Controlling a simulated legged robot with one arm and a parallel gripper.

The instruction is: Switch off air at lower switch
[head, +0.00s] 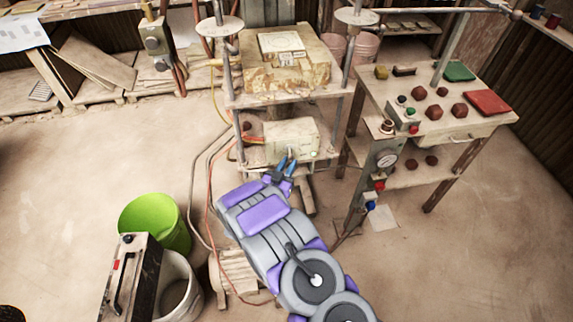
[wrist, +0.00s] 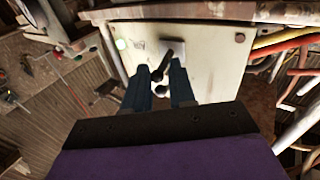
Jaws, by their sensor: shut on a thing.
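The lower switch box (head: 291,138) is a pale cream box on the lower shelf of the press, with a small light on its front. My gripper (head: 284,165) reaches the front of this box from below. In the wrist view my gripper (wrist: 162,75) has its two blue fingers on either side of the lever, shut on it. The fingers partly hide the lever and the plate.
Orange and pale hoses (wrist: 290,60) run beside the box. A control table (head: 440,125) with knobs and a gauge stands to the right. A green bucket (head: 155,222) stands on the floor at left. A second switch box (head: 156,40) is on a post at upper left.

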